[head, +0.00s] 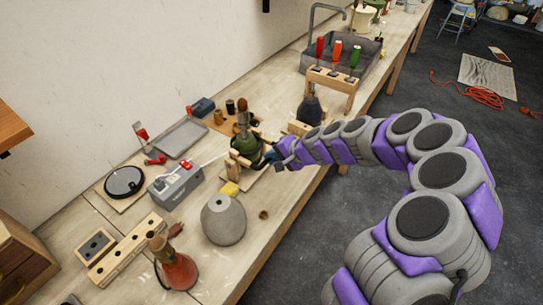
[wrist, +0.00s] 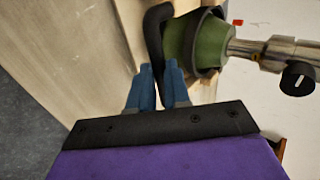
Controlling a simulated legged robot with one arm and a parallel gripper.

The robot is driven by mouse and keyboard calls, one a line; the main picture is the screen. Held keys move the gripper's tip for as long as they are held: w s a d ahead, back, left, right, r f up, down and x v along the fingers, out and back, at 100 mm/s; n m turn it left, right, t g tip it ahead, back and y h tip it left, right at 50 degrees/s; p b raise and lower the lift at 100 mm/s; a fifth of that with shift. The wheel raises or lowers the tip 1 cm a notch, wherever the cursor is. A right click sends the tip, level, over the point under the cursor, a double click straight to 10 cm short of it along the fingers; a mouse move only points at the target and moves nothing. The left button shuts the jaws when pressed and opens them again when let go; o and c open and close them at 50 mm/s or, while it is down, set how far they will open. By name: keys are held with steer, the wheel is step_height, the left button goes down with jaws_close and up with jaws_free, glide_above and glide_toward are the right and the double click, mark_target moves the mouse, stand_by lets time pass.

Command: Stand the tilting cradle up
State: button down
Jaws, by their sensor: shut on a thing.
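The tilting cradle (head: 236,161) stands on the bench, with wooden sides around a green lamp body (head: 247,146). The lamp has a brass-coloured neck on top and looks roughly upright in the head view. My gripper (head: 273,156) is at the right side of the cradle. In the wrist view, the blue fingers of my gripper (wrist: 159,78) are closed on a curved black handle (wrist: 153,28) beside the green lamp body (wrist: 183,42). A dark ring (wrist: 207,38) surrounds the lamp, and a metal socket with a black knob (wrist: 297,78) extends right. The cradle's exact tilt is unclear.
A grey rounded lamp base (head: 223,220) and a grey box (head: 176,185) stand near the cradle. A red-orange lamp base (head: 178,271) is at the front. A wooden rack with screwdrivers (head: 333,77) stands behind, beside a dark grey lamp base (head: 309,110).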

steer(key=shift+s+d+f, duration=0.1)
steer(key=shift+s+f, duration=0.15)
steer(key=shift+f, duration=0.3)
steer(key=shift+s+d+f, duration=0.1)
steer(key=shift+s+f, duration=0.15)
steer(key=shift+f, duration=0.35)
steer(key=c, duration=1.1)
jaws_free()
steer(key=shift+f, duration=0.1)
steer(key=shift+w+a, duration=0.1)
steer(key=shift+w, duration=0.1)
steer(key=shift+w+r, duration=0.25)
steer(key=shift+r, duration=0.1)
steer(key=shift+d+r, duration=0.1)
steer(key=shift+d, duration=0.1)
steer(key=p+v, duration=0.3)
steer(key=v, duration=1.4)
